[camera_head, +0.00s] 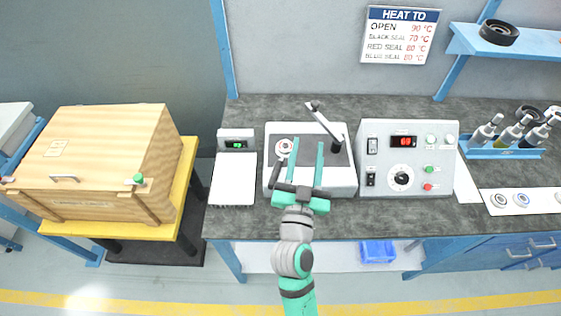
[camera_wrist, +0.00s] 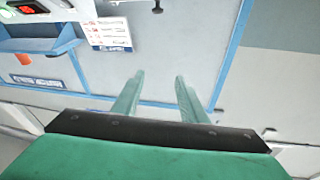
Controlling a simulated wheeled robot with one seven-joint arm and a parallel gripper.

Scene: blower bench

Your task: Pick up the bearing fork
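A short dark handle (camera_head: 276,175) lies on the left side of a grey bench unit (camera_head: 343,182), just below a pale ring-shaped part (camera_head: 285,147). This may be the bearing fork, but its shape is too small to tell and my gripper partly covers the area. My gripper (camera_head: 306,152) is over the front of the unit in the head view, right of the dark handle, its two green fingers spread apart. In the wrist view my gripper (camera_wrist: 157,86) is also open, with nothing held between its fingers. No fork can be made out there.
A control box (camera_head: 430,184) stands to the right, a small display box (camera_head: 236,134) and white pad (camera_head: 232,190) to the left. A wooden crate (camera_head: 90,150) stands further left. Bottles (camera_head: 513,135) are at right.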

